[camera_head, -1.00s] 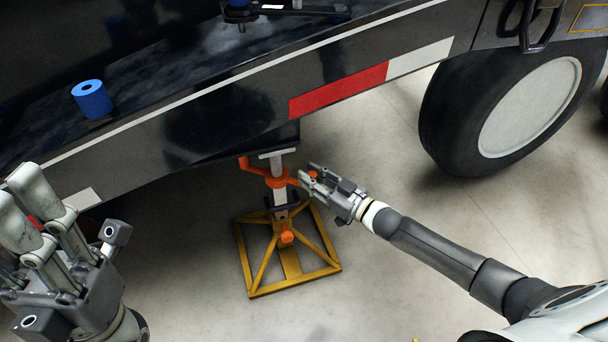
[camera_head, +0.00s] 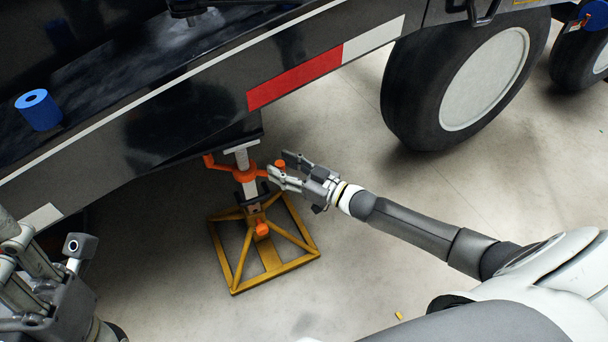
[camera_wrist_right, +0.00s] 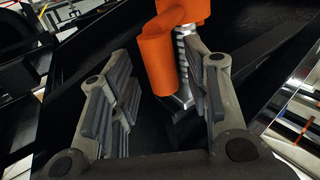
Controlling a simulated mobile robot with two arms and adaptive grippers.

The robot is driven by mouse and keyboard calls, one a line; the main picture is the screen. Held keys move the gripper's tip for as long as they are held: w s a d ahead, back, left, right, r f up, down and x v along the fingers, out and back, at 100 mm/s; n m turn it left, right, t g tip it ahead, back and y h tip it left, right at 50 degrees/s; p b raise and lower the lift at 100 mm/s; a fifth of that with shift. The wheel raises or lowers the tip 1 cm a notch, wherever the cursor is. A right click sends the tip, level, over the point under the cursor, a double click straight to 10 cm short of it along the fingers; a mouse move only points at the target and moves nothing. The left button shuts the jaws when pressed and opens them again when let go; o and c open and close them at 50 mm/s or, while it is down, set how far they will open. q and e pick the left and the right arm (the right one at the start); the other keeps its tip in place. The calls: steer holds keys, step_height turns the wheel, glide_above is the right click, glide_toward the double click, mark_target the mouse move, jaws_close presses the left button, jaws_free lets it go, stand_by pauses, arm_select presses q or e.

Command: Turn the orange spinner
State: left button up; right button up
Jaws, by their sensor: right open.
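The orange spinner (camera_head: 243,173) sits on the upright screw of a yellow jack stand (camera_head: 275,263) under the trailer's edge. One of its arms reaches left and another reaches right toward my right gripper (camera_head: 277,168). My right gripper is open at that right end. In the right wrist view, an orange handle end of the spinner (camera_wrist_right: 157,64) shows between the spread fingers of the right gripper (camera_wrist_right: 162,80); I cannot tell whether they touch it. My left gripper (camera_head: 35,265) is at the lower left, partly cut off, away from the stand.
The dark trailer side (camera_head: 170,120) with a red and white strip (camera_head: 295,78) hangs over the stand. A blue cylinder (camera_head: 38,108) stands on the trailer's ledge. A large wheel (camera_head: 440,85) is at the right. The floor around the stand is mostly clear.

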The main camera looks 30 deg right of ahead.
steer(key=v, duration=1.1)
